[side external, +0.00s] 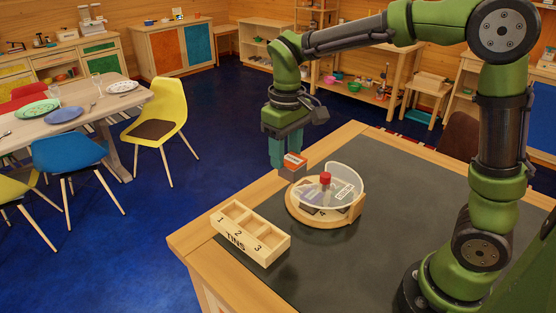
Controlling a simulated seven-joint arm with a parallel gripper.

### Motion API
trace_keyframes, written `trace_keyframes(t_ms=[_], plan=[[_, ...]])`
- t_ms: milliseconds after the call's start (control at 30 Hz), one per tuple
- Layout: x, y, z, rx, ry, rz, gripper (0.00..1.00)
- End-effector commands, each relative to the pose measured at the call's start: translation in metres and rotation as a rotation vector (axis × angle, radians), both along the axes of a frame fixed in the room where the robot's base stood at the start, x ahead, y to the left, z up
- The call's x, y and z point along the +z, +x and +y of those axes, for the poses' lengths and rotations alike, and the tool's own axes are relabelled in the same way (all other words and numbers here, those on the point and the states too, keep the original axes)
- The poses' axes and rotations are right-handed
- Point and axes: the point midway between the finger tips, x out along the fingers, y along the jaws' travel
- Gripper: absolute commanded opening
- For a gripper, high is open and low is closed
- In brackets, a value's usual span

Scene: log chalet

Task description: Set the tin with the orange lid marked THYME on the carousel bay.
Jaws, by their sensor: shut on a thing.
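My gripper (285,157) points down at the left of the carousel and is shut on a small tin (294,162) with an orange lid. A white label shows on the lid, but its lettering is too small to read. The tin appears to be above the table, by the carousel's left rim; its exact height is hard to tell. The carousel (318,219) is a round wooden turntable with a red centre knob (325,178) and a clear curved guard (357,178) around its back and right. Its front left is open, and printed labels show inside.
A wooden rack (267,255) marked TINS, with slots numbered 1, 2 and 3, stands left of the carousel; its slots look empty. The dark table top (400,190) is clear to the right and behind. A wooden edge borders it. Chairs and a dining table stand away left.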

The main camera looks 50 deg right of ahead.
Motion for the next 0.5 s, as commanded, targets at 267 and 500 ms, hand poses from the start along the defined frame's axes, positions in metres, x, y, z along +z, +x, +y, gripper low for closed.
trace_keyframes(t_ms=[267, 500], plan=[[-0.001, 0.042, -0.076, -0.012, 0.001, 0.000, 0.16], [-0.003, 0.059, -0.133, -0.009, -0.001, 0.000, 0.16]])
